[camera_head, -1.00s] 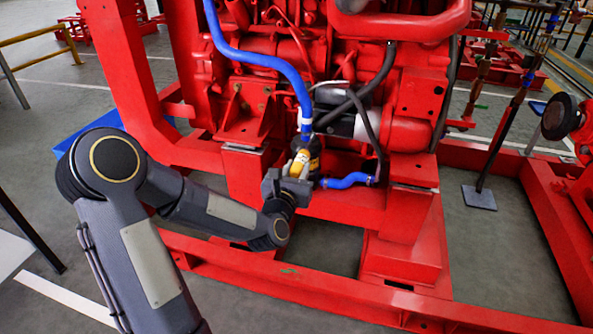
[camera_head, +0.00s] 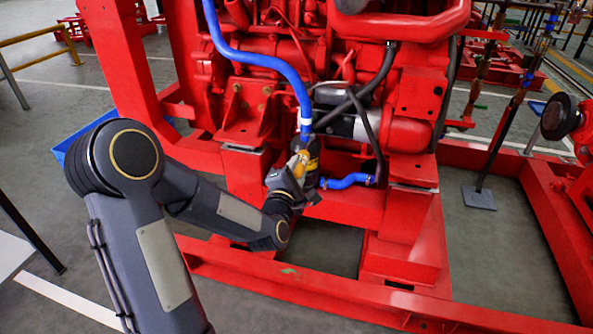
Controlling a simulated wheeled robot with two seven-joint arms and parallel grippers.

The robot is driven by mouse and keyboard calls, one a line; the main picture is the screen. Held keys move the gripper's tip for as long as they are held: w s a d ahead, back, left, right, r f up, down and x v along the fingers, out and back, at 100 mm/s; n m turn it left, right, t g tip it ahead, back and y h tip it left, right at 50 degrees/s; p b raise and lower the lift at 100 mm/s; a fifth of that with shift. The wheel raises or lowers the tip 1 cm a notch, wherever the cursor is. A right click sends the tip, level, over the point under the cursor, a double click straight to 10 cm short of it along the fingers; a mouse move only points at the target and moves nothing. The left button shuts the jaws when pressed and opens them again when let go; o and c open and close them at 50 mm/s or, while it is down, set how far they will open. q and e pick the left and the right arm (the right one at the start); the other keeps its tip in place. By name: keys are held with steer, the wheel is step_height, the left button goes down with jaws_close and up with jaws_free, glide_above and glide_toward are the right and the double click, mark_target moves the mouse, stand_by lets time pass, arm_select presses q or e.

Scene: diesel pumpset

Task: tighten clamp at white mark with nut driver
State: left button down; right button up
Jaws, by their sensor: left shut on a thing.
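My left gripper (camera_head: 296,176) is shut on the yellow nut driver (camera_head: 300,163) at the lower front of the red engine. The driver's tip is hidden. A long blue hose (camera_head: 262,67) curves down to a white mark (camera_head: 305,122) near its lower end. The hose ends at a dark cylindrical part (camera_head: 311,152) just beside the driver. A short blue hose (camera_head: 349,181) leaves this part to the right. The clamp is too small to make out. My right gripper is not in view.
The red engine (camera_head: 300,50) stands on a red frame whose front rail (camera_head: 300,283) crosses below my arm. Black hoses (camera_head: 377,120) hang right of the driver.

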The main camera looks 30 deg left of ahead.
arm_select(q)
steer(key=shift+v, duration=2.35)
